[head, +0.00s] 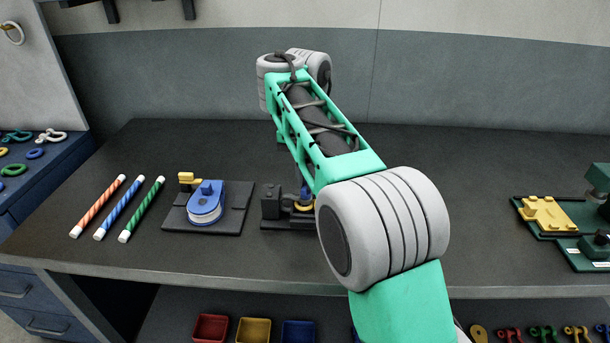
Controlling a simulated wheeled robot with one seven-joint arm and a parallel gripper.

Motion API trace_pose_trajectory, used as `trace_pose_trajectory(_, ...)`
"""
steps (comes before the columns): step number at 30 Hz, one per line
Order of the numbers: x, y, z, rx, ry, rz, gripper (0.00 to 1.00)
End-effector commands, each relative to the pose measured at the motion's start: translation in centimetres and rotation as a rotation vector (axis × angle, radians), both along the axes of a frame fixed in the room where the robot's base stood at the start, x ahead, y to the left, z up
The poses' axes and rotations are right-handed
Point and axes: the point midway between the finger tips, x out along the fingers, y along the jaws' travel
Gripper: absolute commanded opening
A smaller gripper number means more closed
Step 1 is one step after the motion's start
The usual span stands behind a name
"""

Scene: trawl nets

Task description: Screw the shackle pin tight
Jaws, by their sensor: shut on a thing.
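A dark fixture (271,207) stands on the bench in the middle, partly covered by my arm. Beside its block shows part of a yellow rounded piece (304,207), with a small blue piece (306,191) just above it. These may be the shackle and its pin, but I cannot tell which is which, nor how far the pin is in. My arm reaches from the lower right over the bench, and its far end comes down behind its own links. My gripper is hidden there, so its jaws and anything in them do not show.
Left of the fixture, a blue pulley block (206,198) sits on a dark plate. Orange, blue and green striped rods (120,207) lie further left. A green fixture with a yellow plate (546,213) stands at the right. Bench between my arm and it is clear.

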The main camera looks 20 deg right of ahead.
Motion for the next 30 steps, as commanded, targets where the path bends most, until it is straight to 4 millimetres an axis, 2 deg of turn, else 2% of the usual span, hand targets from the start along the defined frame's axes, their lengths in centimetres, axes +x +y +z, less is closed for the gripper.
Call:
trace_pose_trajectory(15, -0.19, 0.36, -0.37, 0.002, 0.015, -0.431, 0.0)
trace_pose_trajectory(22, -0.22, 0.37, -0.42, 0.003, 0.015, -0.537, 0.0)
trace_pose_trajectory(30, -0.2, 0.36, -0.45, 0.002, 0.014, -0.58, 0.0)
